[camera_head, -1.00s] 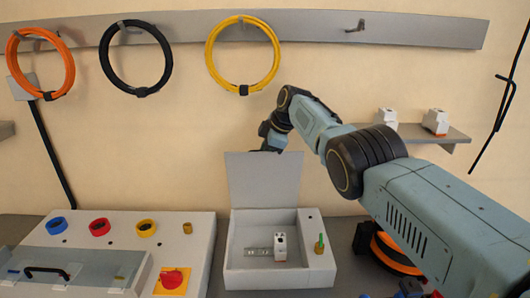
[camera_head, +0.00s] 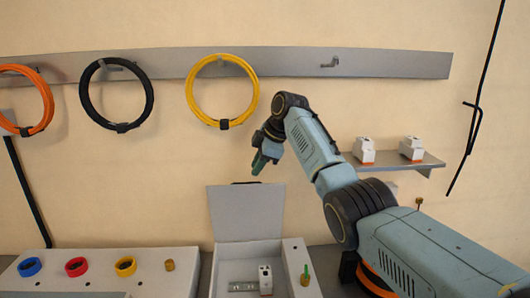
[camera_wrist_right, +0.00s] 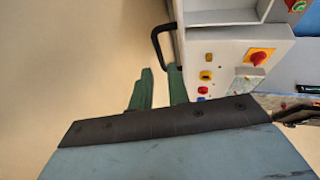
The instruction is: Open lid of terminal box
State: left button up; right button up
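The grey terminal box (camera_head: 291,282) stands at the bottom centre of the head view. Its lid (camera_head: 245,213) stands up at the back edge, so the box is open, and a white component (camera_head: 265,280) shows inside. A dark handle (camera_head: 245,183) shows at the lid's top edge. My right gripper (camera_head: 260,163) is just above and slightly right of that edge, apparently clear of it. In the right wrist view its two green fingers (camera_wrist_right: 160,92) are apart with nothing between them. A black handle (camera_wrist_right: 157,45) is just beyond their tips. My left gripper is not in view.
A control panel (camera_head: 150,262) with coloured rings stands left of the box; its red rotary switch (camera_wrist_right: 258,57) shows in the wrist view. Cable coils, one yellow (camera_head: 223,122), hang from a wall rail (camera_head: 290,62). A shelf (camera_head: 428,162) with white components is at right.

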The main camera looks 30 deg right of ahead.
jog(key=v, duration=0.5)
dwell(0.4)
